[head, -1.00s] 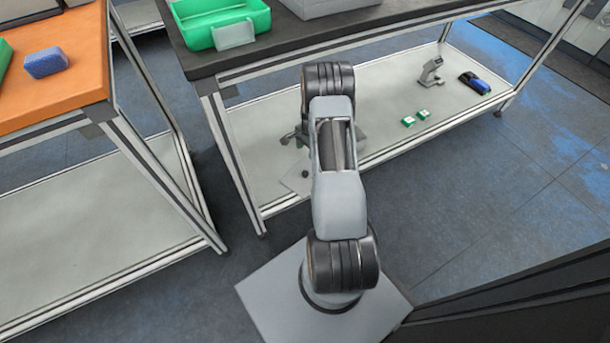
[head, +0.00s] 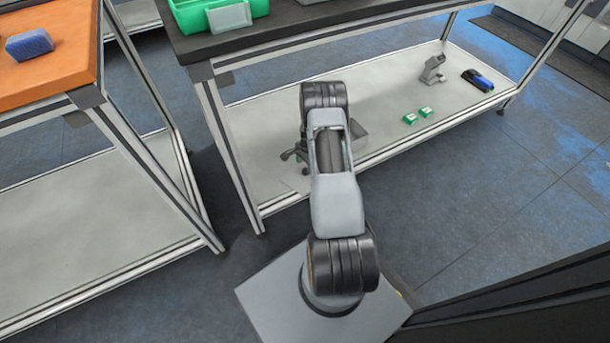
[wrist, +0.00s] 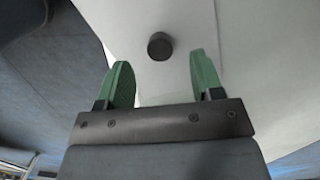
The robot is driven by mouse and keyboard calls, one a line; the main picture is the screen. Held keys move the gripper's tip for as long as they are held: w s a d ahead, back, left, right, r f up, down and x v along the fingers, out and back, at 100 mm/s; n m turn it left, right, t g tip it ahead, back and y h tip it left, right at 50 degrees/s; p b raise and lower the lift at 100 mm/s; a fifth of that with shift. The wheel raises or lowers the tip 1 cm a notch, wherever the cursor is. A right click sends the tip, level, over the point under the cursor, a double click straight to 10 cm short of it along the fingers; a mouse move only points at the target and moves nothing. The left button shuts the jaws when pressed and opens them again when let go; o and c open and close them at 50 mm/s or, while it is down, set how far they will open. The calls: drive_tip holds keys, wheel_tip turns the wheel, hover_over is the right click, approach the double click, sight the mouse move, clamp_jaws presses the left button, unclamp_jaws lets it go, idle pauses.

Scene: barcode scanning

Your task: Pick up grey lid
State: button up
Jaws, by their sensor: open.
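The grey lid is a flat pale plate with a dark round knob. In the wrist view the knob (wrist: 160,46) stands just beyond my gripper (wrist: 161,72), roughly midway between its fingertips. The plate (wrist: 165,82) is pale against the pale shelf, so its edges are hard to make out. My gripper's green fingers are spread apart with nothing between them. In the head view my arm hides most of the lid; a pale corner (head: 297,182) shows on the lower shelf beside my gripper (head: 293,156).
A green bin (head: 190,14) is on the dark tabletop above. A blue sponge (head: 29,44) lies on the orange table.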

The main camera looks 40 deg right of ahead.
sight(305, 170)
wheel_tip(305, 170, down, 4)
drive_tip(key=shift+a+r+b, duration=0.15)
drive_tip(key=shift+b, duration=0.55)
drive_tip(key=shift+r, duration=0.1)
drive_tip(key=shift+c, duration=0.2)
drive_tip(key=c, duration=1)
